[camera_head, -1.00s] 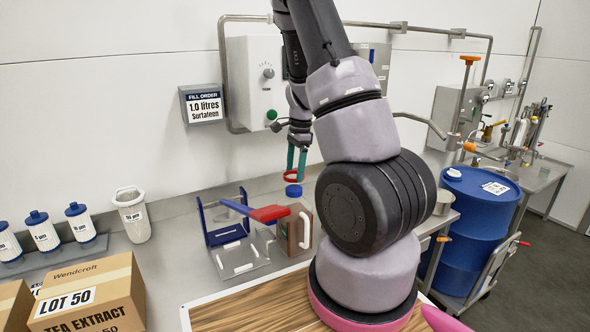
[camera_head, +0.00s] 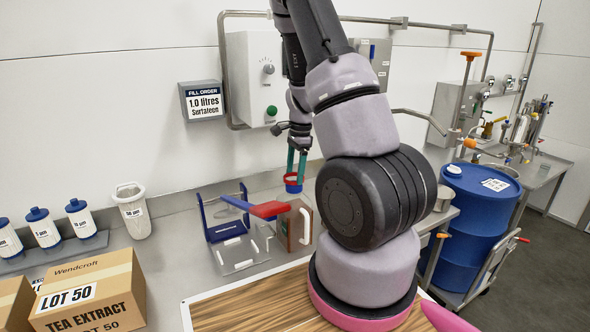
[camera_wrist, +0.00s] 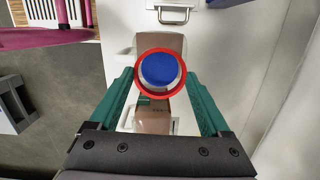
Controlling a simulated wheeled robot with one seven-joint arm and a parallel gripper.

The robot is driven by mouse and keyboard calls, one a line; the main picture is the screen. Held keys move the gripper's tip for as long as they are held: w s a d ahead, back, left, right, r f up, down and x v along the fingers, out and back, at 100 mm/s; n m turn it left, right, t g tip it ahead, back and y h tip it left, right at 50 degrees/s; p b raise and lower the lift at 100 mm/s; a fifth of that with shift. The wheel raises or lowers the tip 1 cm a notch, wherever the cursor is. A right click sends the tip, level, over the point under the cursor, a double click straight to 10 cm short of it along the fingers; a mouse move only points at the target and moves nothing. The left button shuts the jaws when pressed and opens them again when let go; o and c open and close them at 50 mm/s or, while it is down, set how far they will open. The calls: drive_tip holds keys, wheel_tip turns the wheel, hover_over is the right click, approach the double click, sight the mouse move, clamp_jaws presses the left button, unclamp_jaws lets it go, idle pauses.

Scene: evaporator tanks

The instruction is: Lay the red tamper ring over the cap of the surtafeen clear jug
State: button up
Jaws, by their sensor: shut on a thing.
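My gripper (camera_head: 296,168) has green fingers and is shut on the red tamper ring (camera_head: 291,178), with one finger on each side of it in the wrist view. The ring (camera_wrist: 138,74) is held level at the top of the jug's blue cap (camera_head: 293,188). In the wrist view the ring encircles the blue cap (camera_wrist: 160,69), roughly centred. I cannot tell whether it rests on the cap or hangs just above it. The clear jug (camera_head: 293,222), with brown contents and a pale handle, stands upright on the counter, partly hidden by a red-and-blue lever and my arm.
A blue-framed stand (camera_head: 224,222) with a red-and-blue lever (camera_head: 262,208) is close left of the jug. Filter cartridges (camera_head: 83,220), a clear beaker (camera_head: 132,211) and a carton (camera_head: 90,295) are further left. A blue drum (camera_head: 465,225) is at right.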

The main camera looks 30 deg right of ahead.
drive_tip(key=shift+f, duration=0.9)
drive_tip(key=o, duration=1.1)
wheel_tip(320, 180, up, 7)
idle(0.4)
